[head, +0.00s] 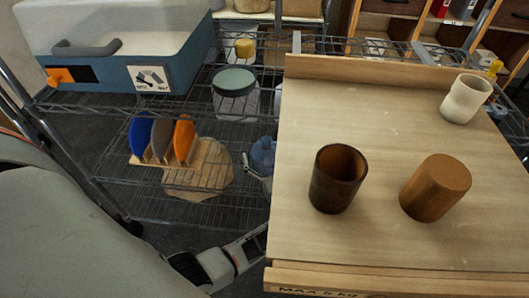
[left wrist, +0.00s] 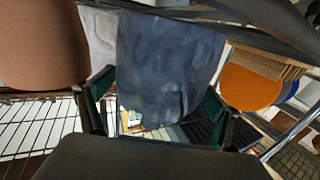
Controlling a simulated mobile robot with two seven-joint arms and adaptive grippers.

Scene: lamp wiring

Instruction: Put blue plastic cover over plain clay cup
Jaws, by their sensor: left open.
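The blue plastic cover (head: 263,155) is partly hidden at the left side of the wooden board, at shelf height. In the left wrist view the blue cover (left wrist: 168,50) fills the middle. My left gripper (left wrist: 160,98) is open, with its fingers on either side of the cover; I cannot tell if they touch it. On the board, a plain orange-brown clay cup (head: 435,190) shows a flat closed end upward and is uncovered. A dark brown cup (head: 337,180) stands open to its left, and a pale cup (head: 464,99) is at the back right. My right gripper is not seen.
A rack with blue, grey and orange discs (head: 184,138) stands on the wire shelf (head: 150,207), close to my left gripper. A jar with a green lid (head: 235,82) and a blue-white case (head: 120,50) are behind. The board's left edge (head: 274,180) borders the cover.

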